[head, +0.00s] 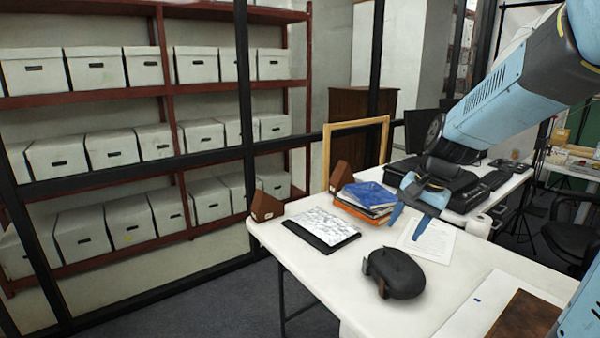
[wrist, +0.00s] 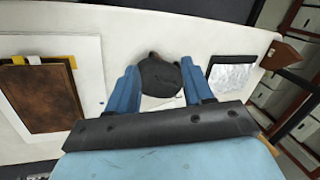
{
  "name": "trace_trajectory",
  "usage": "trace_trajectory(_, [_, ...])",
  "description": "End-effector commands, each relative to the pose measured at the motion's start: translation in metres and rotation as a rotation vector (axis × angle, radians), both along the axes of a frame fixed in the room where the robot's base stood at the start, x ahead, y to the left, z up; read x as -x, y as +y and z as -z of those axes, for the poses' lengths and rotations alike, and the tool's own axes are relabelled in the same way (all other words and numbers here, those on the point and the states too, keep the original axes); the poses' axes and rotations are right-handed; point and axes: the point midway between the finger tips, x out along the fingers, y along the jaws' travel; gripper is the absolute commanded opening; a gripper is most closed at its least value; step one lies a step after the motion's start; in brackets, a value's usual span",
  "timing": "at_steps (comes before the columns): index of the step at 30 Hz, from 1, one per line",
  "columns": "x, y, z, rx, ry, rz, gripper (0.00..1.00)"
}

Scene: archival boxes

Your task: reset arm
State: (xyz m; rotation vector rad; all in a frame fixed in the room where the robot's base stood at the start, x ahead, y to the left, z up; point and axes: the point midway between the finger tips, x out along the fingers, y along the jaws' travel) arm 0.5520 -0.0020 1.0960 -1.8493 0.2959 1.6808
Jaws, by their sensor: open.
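My blue arm reaches in from the upper right in the head view. My gripper (head: 407,222) has blue fingers and hangs over the white table (head: 300,262). Its fingers are spread apart with nothing held between them. In the wrist view my gripper (wrist: 160,90) shows one blue finger on each side. A dark rounded case (head: 398,275) lies on the table nearer the front in the head view. In the wrist view the case (wrist: 160,75) appears between the fingers, beyond them; I cannot tell the height gap.
A stack of blue and orange folders (head: 367,198), a sheet on a black board (head: 321,228) and brown wedge-shaped holders (head: 265,206) stand on the table. A brown panel (head: 525,318) lies at front right. Shelves (head: 170,90) of white boxes stand behind dark bars.

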Motion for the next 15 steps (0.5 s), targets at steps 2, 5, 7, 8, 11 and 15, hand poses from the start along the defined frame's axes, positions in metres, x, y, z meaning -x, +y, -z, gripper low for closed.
trace_trajectory(2, [0.016,0.000,-0.014,0.017,-0.045,-0.052,0.51])
trace_trajectory(5, [0.035,0.000,-0.028,0.047,-0.097,-0.123,0.51])
trace_trajectory(7, [0.049,0.001,-0.037,0.074,-0.133,-0.170,0.51])
trace_trajectory(8, [0.055,0.001,-0.041,0.086,-0.149,-0.191,0.51])
trace_trajectory(11, [0.075,0.001,-0.051,0.132,-0.198,-0.255,0.51])
trace_trajectory(15, [0.102,0.001,-0.064,0.207,-0.264,-0.343,0.51])
